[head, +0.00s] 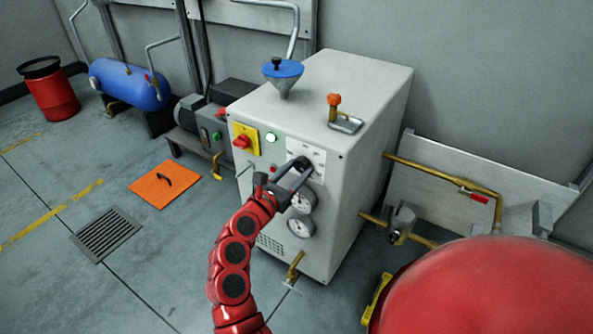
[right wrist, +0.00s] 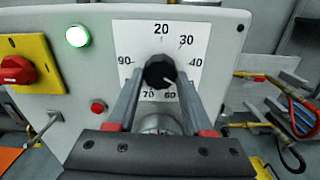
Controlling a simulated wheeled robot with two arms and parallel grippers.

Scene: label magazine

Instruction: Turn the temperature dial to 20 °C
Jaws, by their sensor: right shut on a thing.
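The temperature dial is a black round knob (right wrist: 159,72) on a white scale plate (right wrist: 205,30) with numbers around it; 20 is at the top. Its white pointer mark points to the lower right, between 40 and 60. My right gripper (right wrist: 158,84) is shut on the knob, one finger on each side; the fingers hide part of the scale's lower half. In the head view the right gripper (head: 299,166) reaches the plate (head: 318,157) on the front of a grey cabinet (head: 350,100). My left gripper is not in view.
Left of the dial are a green lamp (right wrist: 77,36), a red switch on a yellow plate (right wrist: 25,45) and a red button (right wrist: 98,107). Two gauges (head: 300,227) sit below the dial. Brass pipes (head: 430,172) run to the cabinet's right. Open floor lies at left.

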